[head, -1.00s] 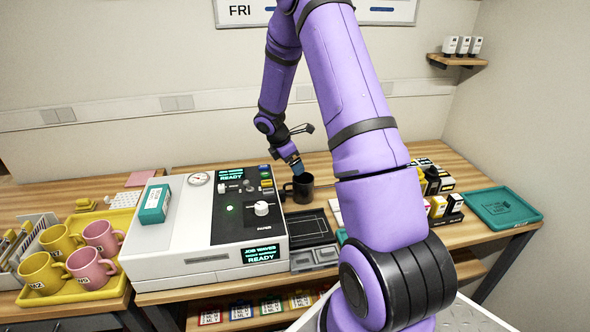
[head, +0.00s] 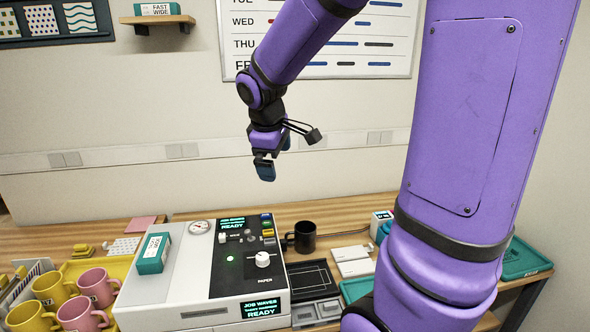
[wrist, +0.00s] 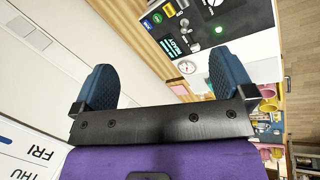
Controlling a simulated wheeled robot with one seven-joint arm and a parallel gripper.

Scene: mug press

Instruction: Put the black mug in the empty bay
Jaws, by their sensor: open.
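The black mug (head: 304,237) stands upright on the wooden bench, just right of the white press (head: 195,268), with its handle to the left. My gripper (head: 265,172) is open and empty, up in the air above the back of the press, well clear of the mug. In the wrist view its two blue fingers (wrist: 165,82) are wide apart with nothing between them. The mug is not seen in the wrist view. A flat dark tray (head: 322,273) with an empty outlined area lies right of the press; I cannot tell whether it is the bay.
Yellow and pink mugs (head: 98,287) stand on a yellow tray (head: 85,264) at left. A teal box (head: 153,253) sits on the press. White boxes (head: 352,262) lie right of the mug. A teal tray (head: 525,262) is at far right, partly behind my arm.

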